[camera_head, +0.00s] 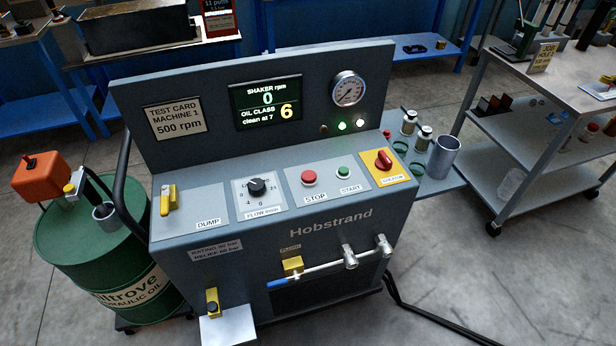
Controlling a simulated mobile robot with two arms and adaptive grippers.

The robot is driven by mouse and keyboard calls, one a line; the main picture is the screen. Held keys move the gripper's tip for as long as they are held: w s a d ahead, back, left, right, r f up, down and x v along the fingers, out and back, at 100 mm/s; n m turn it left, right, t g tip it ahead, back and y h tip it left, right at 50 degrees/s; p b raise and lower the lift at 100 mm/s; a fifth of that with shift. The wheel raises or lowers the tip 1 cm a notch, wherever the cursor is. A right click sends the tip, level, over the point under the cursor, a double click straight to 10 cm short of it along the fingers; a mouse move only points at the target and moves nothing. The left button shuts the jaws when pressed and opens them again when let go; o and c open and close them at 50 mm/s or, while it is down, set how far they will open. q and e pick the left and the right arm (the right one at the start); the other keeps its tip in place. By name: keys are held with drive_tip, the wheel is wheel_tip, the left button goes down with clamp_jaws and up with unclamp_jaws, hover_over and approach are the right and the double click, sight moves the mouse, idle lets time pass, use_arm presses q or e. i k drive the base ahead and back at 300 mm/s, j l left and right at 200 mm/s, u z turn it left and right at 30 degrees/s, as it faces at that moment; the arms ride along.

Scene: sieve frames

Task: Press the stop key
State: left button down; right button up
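The stop key (309,178) is a round red button on the sloped panel of the grey Hobstrand machine (190,274), with a STOP label below it. The green start key (344,172) sits just to its right, above a START label. A display (266,104) on the upright back panel reads shaker rpm 0 and oil class 6, clean at 7. Neither of my grippers shows in the head view. Nothing covers the stop key.
A flow knob (257,187) and yellow dump lever (168,200) lie left of the stop key. A red isolator switch (383,160) lies right. A green oil drum (97,245) stands left, a trolley (490,130) right. The space above the panel is clear.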

sight(307, 176)
drive_tip(key=i+l+u, duration=0.3)
drive_tip(key=l, duration=0.7)
drive_tip(key=i+l+u, duration=0.1)
drive_tip(key=l+u, duration=0.15)
drive_tip(key=l, duration=0.75)
drive_tip(key=l+u, duration=0.3)
drive_tip(key=l, duration=0.75)
